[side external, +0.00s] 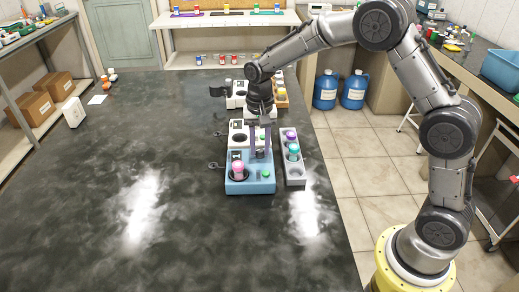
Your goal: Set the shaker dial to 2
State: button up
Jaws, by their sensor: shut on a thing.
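The shaker (262,187) is the light-blue device near the middle of the bench. It holds a vessel with pink contents (238,168) in its left side, and a green button (265,174) shows at its front right. My gripper (260,155) points straight down over the back right of the shaker. Its fingers are shut on a small dark knob, which seems to be the shaker dial (260,154). The dial's marks and pointer are too small to read, so its setting cannot be told.
A grey rack (295,174) with purple- and teal-capped bottles stands close to the right. White devices (238,130) stand behind the shaker, and a small dark ring-ended piece (213,165) lies to its left. The bench (120,190) is clear at left and front.

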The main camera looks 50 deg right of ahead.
aim_at(260, 150)
jog(key=shift+c, duration=1.3)
jog(key=m, duration=0.4)
grip_shut()
jog(key=m, duration=0.4)
jog(key=o, duration=1.5)
grip_release()
jog(key=shift+r, duration=3.55)
